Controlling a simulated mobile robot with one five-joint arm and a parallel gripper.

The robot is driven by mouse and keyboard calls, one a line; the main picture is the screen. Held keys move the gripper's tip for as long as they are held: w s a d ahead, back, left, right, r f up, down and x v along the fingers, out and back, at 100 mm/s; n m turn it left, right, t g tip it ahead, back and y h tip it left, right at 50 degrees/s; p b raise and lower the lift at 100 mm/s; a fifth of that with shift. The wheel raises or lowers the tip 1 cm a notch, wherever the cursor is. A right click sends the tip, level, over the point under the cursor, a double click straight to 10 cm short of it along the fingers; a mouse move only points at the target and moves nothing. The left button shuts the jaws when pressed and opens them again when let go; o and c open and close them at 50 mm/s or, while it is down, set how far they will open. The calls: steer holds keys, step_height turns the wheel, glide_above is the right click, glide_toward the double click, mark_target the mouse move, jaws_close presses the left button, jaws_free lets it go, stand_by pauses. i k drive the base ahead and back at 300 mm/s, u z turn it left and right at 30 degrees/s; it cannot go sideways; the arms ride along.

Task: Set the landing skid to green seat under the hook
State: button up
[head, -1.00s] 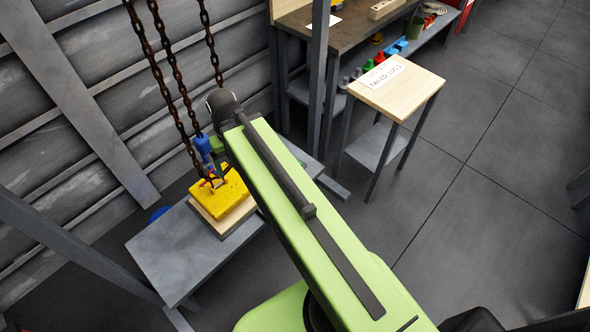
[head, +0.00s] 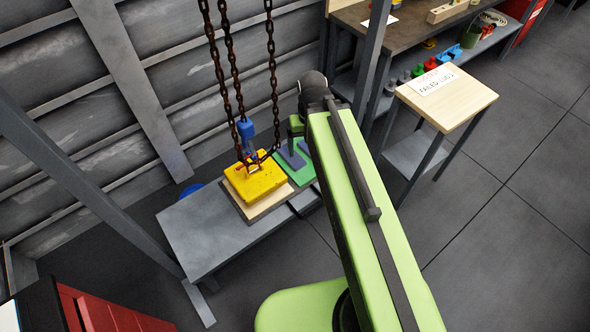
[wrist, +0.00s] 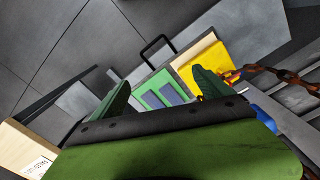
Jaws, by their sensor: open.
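A yellow block (head: 256,181) lies on a pale wooden board (head: 231,200) on the grey bench, under a blue hook block (head: 245,130) hung on rusty chains. Right beside the board is a green plate, the green seat (head: 301,169), with two slate-blue bars on it; it also shows in the wrist view (wrist: 151,82). A black U-shaped handle (wrist: 157,41) stands out near the board and plate in the wrist view. I cannot tell for sure which part is the landing skid. My gripper (wrist: 160,80) is open and empty, its fingers above the green plate.
The grey bench (head: 205,238) has bare room at its left end. Chains (head: 273,70) hang close to my arm. A small wooden-topped stand (head: 465,100) with a paper label is on the right. Red drawers (head: 95,310) are at lower left.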

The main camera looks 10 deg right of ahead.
mark_target(300, 181)
steer(key=u, duration=0.75)
steer(key=k, duration=1.6)
steer(key=z, duration=0.45)
steer(key=i, duration=1)
steer(key=z, duration=0.05)
